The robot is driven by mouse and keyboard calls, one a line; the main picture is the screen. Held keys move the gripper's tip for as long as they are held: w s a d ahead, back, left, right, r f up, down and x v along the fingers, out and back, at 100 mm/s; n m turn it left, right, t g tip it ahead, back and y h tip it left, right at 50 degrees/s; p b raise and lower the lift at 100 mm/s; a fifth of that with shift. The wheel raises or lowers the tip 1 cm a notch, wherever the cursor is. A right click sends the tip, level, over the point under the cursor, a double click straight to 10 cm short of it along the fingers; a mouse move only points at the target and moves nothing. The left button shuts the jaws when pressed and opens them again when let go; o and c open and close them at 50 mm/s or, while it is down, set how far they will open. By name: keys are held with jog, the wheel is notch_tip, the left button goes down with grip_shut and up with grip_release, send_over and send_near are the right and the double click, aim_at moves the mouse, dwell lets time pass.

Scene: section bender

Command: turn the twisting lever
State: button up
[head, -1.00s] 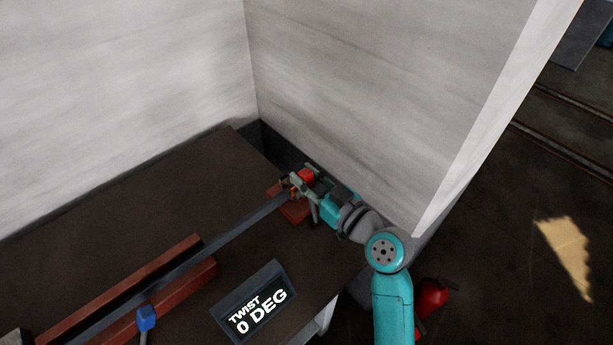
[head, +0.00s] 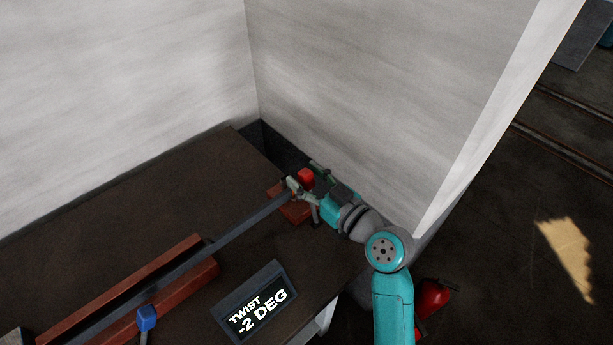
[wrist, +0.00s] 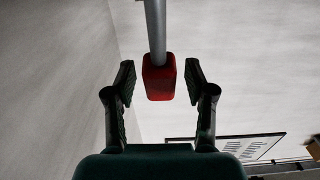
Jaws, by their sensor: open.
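The twisting lever shows in the wrist view as a grey rod with a red block grip (wrist: 160,78) at its end. My gripper (wrist: 160,82) is open, with one finger on each side of the red grip. Small gaps show between the grip and both fingers. In the head view the red grip (head: 306,176) is at the far end of the bench, beside my gripper (head: 303,186). A long grey bar (head: 220,234) runs along the bench to that end. The display (head: 256,302) reads TWIST -2 DEG.
The bar lies along a red-brown rail (head: 180,275) on the dark bench (head: 130,200). A blue-topped handle (head: 147,317) stands at the near side. Pale walls (head: 350,90) rise close behind the bench and my arm. A red object (head: 432,296) is below my arm.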

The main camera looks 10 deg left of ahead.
jog(key=v, duration=1.2)
jog(key=s+d+f+m+t+h, duration=0.3)
jog(key=s+d+f+m+h, duration=0.7)
jog(key=s+f, duration=0.5)
jog(key=s+d+r+h, duration=0.1)
jog(key=s+d+h, duration=0.1)
jog(key=s, duration=0.8)
jog(key=s+d+r+h, duration=0.2)
jog(key=s+d, duration=0.3)
jog(key=s, duration=0.4)
jog(key=shift+s+r+t, duration=0.35)
jog(key=shift+s+t, duration=0.05)
jog(key=shift+d, duration=0.1)
